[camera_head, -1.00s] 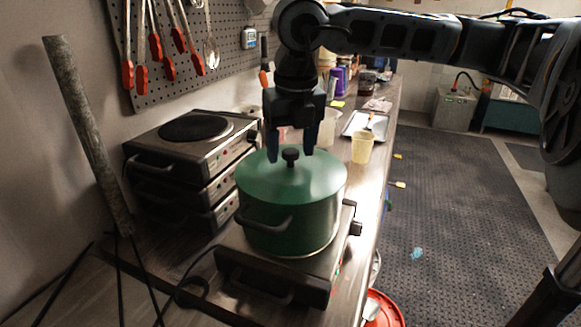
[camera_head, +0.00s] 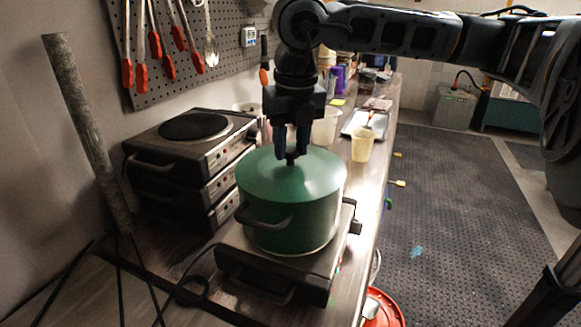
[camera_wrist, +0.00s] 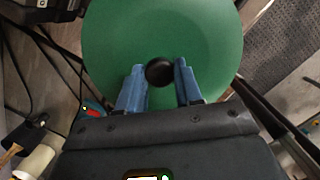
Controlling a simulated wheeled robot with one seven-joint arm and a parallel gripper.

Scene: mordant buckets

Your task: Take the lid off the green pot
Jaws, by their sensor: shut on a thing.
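The green pot (camera_head: 292,223) stands on a hot plate (camera_head: 275,268) on the bench. Its green lid (camera_head: 262,170) sits on the pot, with a round black knob (camera_head: 292,153) in the middle. The lid (camera_wrist: 205,40) and knob (camera_wrist: 159,71) also show from above in the wrist view. My gripper (camera_head: 291,155) points straight down over the lid, its two blue fingers closed in on either side of the knob. In the wrist view my gripper (camera_wrist: 160,73) has one fingertip on each side of the knob. The fingers partly hide the knob in the head view.
Several stacked hot plates (camera_head: 190,165) stand left of the pot against the wall. A yellowish cup (camera_head: 361,146), a clear container (camera_head: 326,127) and a metal tray (camera_head: 364,124) stand behind it. A red bucket (camera_head: 382,310) is on the floor at the right.

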